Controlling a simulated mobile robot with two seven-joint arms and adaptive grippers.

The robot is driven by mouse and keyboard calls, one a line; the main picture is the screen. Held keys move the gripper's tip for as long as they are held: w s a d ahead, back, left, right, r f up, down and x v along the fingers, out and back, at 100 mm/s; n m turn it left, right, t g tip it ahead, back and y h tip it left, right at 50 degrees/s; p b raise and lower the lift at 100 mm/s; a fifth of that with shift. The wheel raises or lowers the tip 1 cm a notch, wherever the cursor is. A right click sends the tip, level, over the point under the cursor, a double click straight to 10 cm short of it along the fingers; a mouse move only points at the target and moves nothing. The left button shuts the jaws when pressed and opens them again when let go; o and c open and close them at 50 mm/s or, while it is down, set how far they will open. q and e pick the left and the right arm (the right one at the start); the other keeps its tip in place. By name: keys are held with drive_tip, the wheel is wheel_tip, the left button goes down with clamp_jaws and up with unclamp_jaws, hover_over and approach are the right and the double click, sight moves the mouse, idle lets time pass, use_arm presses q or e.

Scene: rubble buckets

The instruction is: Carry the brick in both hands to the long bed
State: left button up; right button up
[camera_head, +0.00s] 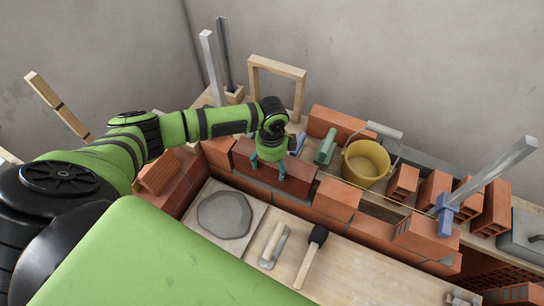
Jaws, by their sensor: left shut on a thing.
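My left gripper (268,164) reaches in from the left over the low brick wall (330,222). Its teal fingers are shut on a long dark red brick (296,184). The brick is at the wall, left of an orange brick (338,199); I cannot tell whether it rests there or is held just above. My right gripper is not in view, so only one hand shows on the brick. I cannot clearly make out the long bed; a gap in the wall's top course shows right of the orange brick.
A yellow bucket (366,165) and a green tool (326,147) stand behind the wall. A grey mortar pat (224,215), a trowel (273,246) and a black-headed mallet (312,252) lie in front. A metal post (493,175) with a blue clamp rises at right, near several bricks.

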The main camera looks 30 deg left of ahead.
use_arm(q)
drive_tip(key=shift+w+f, duration=0.1)
drive_tip(key=shift+f, duration=0.6)
idle(1.0)
drive_tip(key=o, duration=1.5)
drive_tip(key=shift+o, duration=0.4)
drive_tip(key=shift+s+f+b, duration=0.15)
drive_tip(key=shift+s+b, duration=0.1)
drive_tip(key=shift+b, duration=0.05)
drive_tip(key=shift+w+r, duration=0.1)
drive_tip(key=shift+r, duration=0.3)
wheel_tip(320, 180, up, 12)
drive_tip(key=shift+f, duration=0.25)
